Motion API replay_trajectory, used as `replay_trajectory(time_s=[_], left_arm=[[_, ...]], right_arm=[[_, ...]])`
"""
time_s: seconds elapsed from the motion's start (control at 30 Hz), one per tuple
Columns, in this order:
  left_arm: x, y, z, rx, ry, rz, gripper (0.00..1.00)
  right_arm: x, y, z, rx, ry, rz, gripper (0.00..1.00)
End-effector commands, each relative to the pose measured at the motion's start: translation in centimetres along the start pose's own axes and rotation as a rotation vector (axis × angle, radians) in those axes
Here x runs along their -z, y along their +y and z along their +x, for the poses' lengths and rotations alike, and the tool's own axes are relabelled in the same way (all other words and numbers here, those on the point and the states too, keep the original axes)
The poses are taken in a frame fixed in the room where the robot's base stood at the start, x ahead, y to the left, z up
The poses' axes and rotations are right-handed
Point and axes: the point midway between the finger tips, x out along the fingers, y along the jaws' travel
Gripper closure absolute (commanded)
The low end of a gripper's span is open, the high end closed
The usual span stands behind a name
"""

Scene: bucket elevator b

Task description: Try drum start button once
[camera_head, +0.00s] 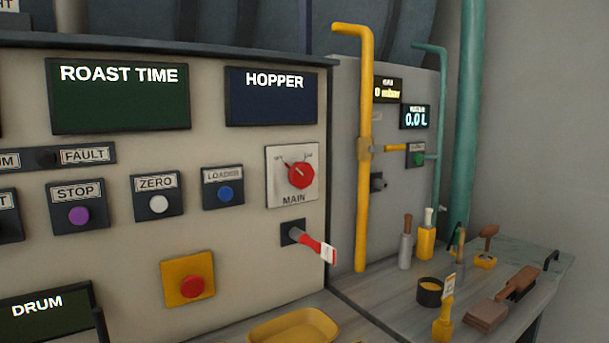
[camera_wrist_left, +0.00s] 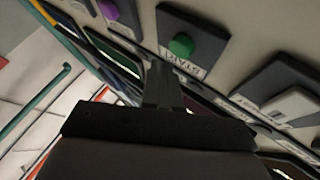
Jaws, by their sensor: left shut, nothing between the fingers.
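In the left wrist view a green round button (camera_wrist_left: 182,44) sits on a dark plate with a label reading START, seen upside down. My left gripper (camera_wrist_left: 160,72) is shut and empty. Its tips are just below and left of the green button in the picture; a small gap shows, but I cannot tell the depth. In the head view only the edge of a plate with a label ending in T (camera_head: 8,212) shows at the left border, and its button is out of frame. A DRUM display (camera_head: 40,308) is at lower left. My right gripper is not in view.
A purple STOP button (camera_head: 79,215) is beside the T plate; it also shows in the wrist view (camera_wrist_left: 110,9). The panel also has a red emergency-style button (camera_head: 191,287), a MAIN switch (camera_head: 300,174) and a red-handled lever (camera_head: 313,245).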

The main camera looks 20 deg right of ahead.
Motion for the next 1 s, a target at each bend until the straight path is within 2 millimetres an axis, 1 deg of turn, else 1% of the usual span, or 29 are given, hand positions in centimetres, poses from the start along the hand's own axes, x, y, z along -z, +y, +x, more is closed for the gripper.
replay_trajectory(time_s=[0.23, 1.0], left_arm=[[-0.32, -0.4, 0.6, 0.001, 0.0, 0.0, 1.0], [-0.64, -0.67, 0.94, 0.0, 0.0, -0.001, 1.0]], right_arm=[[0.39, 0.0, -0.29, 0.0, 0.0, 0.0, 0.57], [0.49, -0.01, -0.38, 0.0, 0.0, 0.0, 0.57]])
